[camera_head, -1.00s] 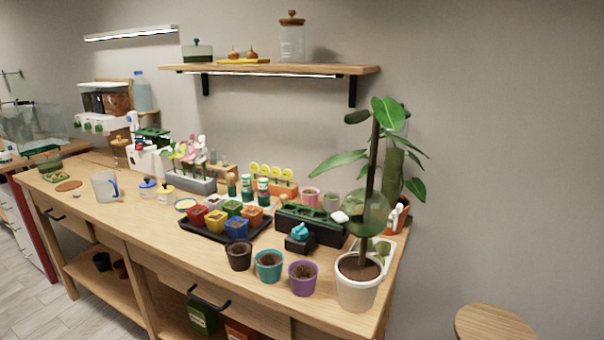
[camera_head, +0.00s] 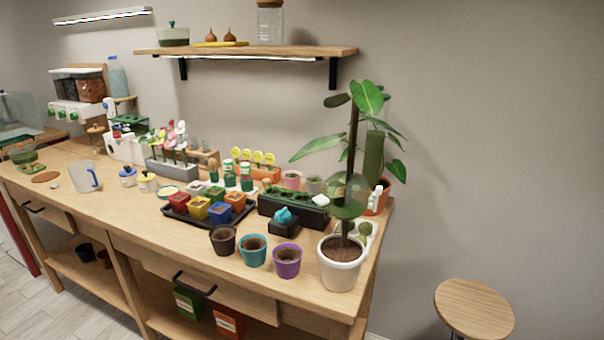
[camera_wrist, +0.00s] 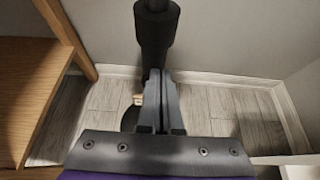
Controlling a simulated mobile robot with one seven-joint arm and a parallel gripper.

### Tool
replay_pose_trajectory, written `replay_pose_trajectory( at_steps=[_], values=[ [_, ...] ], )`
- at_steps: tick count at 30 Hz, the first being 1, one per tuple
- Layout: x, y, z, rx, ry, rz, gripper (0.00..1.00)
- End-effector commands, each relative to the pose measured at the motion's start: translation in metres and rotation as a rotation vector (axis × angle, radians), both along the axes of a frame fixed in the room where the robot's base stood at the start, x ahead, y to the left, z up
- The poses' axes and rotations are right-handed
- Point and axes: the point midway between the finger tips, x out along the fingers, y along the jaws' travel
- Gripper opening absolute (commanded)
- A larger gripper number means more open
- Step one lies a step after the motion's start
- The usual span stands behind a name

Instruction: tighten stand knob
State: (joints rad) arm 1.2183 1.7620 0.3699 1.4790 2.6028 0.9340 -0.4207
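A small black block (camera_head: 284,228) with a teal knob-like piece (camera_head: 284,215) on top sits on the bench in the head view, in front of a long black planter. I cannot tell for sure that this is the stand knob. My gripper (camera_wrist: 160,84) shows only in the wrist view. Its two dark fingers are together with nothing seen between them. It points down over the floor beside the bench, away from the bench top. A black cylinder (camera_wrist: 157,25) stands beyond the fingertips; I cannot tell what it belongs to.
The wooden bench (camera_head: 110,213) holds several pots, a black tray of coloured pots, and a tall plant in a white pot (camera_head: 340,272) at its right end. A wall shelf (camera_head: 245,52) hangs above. A round stool (camera_head: 474,308) stands at lower right.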

Motion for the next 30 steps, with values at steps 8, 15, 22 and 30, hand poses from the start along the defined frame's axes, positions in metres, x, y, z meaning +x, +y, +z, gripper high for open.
replay_pose_trajectory(
  at_steps=[8,15,22,30],
  values=[
    [-0.001,0.0,0.0,0.001,0.002,-0.001,0.0],
    [-0.002,-0.002,0.008,0.001,0.002,-0.001,0.0],
    [-0.019,0.008,0.01,0.003,0.003,-0.002,0.0],
    [-0.046,0.023,0.009,0.002,0.002,-0.001,0.0]
  ],
)
